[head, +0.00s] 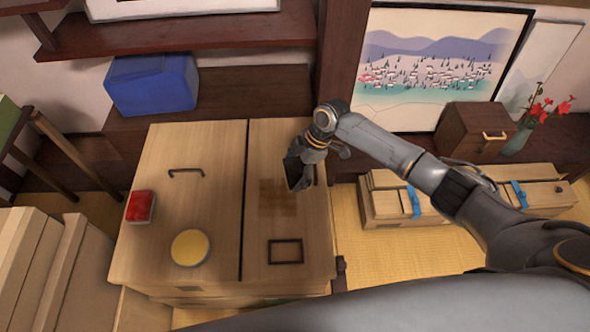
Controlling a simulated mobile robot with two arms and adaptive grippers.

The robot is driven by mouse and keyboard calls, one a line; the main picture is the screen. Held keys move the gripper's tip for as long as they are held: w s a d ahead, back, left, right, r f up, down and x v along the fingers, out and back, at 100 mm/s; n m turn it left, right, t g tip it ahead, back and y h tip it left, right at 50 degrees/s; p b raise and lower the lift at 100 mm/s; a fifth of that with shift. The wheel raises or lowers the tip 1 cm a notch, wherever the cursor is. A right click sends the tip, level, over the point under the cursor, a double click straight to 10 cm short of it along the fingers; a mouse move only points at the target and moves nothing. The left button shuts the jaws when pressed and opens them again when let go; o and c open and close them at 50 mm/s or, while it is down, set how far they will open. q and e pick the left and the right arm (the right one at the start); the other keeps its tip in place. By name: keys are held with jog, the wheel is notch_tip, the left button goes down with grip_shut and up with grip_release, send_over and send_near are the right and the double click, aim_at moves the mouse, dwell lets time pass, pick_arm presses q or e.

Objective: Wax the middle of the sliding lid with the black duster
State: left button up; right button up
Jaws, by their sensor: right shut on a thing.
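A light wooden chest stands in the middle of the head view, its top split by a dark gap into two panels. The right panel, seemingly the sliding lid (262,150), has a darker brown patch (278,202) near its middle and a dark square outline (285,251) nearer the front. My right gripper (303,172) is over the right edge of this panel, beside the patch. It is shut on the black duster (293,174), partly hidden by the fingers. I cannot tell whether the duster touches the wood. My left gripper is not in view.
The left panel holds a red block (140,206), a round yellow item (190,247) and a dark handle (186,172). A blue box (152,84) stands behind. Low wooden boxes with blue straps (411,202) lie right on the tatami. Wooden boards (70,265) stand left.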

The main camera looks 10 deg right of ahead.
aim_at(291, 170)
notch_tip(291, 170, up, 3)
jog(key=p, duration=0.3)
jog(key=shift+r, duration=0.1)
dwell(0.7)
